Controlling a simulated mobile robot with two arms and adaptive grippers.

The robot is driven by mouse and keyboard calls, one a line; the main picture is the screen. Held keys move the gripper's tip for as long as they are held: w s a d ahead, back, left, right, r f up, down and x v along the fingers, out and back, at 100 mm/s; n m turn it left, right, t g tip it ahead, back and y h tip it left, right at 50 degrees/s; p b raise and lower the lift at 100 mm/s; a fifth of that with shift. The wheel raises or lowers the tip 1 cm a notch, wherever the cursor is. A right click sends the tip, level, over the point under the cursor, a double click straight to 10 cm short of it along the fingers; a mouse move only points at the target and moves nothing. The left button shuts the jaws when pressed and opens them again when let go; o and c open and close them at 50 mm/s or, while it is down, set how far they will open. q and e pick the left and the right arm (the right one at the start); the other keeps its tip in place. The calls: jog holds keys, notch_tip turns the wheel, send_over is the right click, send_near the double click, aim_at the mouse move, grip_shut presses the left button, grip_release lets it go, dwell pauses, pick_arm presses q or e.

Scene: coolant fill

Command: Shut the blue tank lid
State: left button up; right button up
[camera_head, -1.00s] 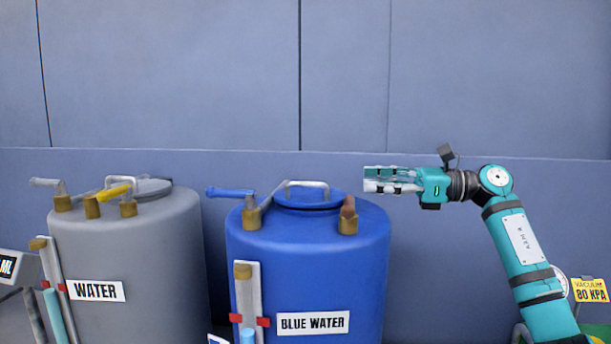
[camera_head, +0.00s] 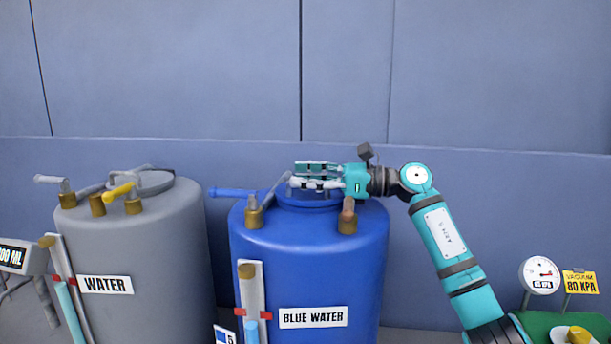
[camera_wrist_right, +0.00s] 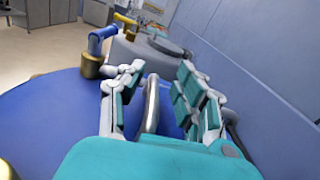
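The blue tank (camera_head: 305,265), labelled "BLUE WATER", stands in the middle of the head view. Its round blue lid (camera_head: 305,202) lies on top, partly hidden by my gripper; I cannot tell whether it is fully seated. My right gripper (camera_head: 299,175) reaches in from the right over the lid. In the right wrist view my right gripper (camera_wrist_right: 160,78) is open, with its fingers on either side of the lid's curved metal handle (camera_wrist_right: 152,105). The fingers look apart from the handle. My left gripper is not in view.
A blue-levered valve (camera_head: 252,212) and a brown fitting (camera_head: 347,217) stand on the blue tank's rim. The grey "WATER" tank (camera_head: 150,250) is to the left. A wall (camera_head: 450,80) runs behind. A pressure gauge (camera_head: 541,275) is at the lower right.

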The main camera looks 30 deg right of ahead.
jog(key=shift+s+a+r, duration=0.1)
grip_shut()
